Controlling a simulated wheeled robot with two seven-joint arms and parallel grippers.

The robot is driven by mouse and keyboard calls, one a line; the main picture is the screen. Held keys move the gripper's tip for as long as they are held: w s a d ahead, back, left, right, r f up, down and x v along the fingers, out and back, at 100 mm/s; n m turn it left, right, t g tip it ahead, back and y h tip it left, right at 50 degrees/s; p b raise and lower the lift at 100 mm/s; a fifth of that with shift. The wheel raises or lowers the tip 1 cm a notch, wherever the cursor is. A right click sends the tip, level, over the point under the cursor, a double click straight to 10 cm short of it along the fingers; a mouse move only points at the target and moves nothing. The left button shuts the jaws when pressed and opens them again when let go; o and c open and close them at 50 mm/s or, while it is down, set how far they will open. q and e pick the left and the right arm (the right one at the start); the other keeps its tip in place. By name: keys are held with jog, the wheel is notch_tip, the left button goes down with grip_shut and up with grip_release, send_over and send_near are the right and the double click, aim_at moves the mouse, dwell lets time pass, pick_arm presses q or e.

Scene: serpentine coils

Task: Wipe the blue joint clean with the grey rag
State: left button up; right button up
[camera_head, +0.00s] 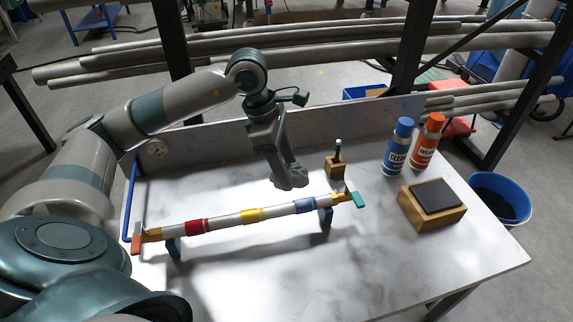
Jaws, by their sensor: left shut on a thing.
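The blue joint (304,205) is a blue band near the right end of a white pipe (225,221), which lies slantwise on blue stands above the table. My left gripper (284,163) points down behind the pipe, a little above and left of the blue joint in the picture. It is shut on a dark grey bundle that looks like the grey rag (291,179). The rag hangs just behind the pipe and appears apart from the blue joint. Its fingertips are partly hidden by the rag. My right gripper is out of view.
The pipe also has a red joint (197,226) and a yellow joint (252,215). Behind its right end stands a small wooden holder (335,168). A blue bottle (397,146), an orange bottle (427,142) and a wooden block with dark pad (434,196) stand right. The front table is clear.

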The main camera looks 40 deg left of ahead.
pick_arm(q)
notch_tip(320, 180, down, 3)
jog(key=shift+r+b, duration=0.1)
jog(key=shift+b, duration=0.5)
jog(key=shift+f, duration=0.8)
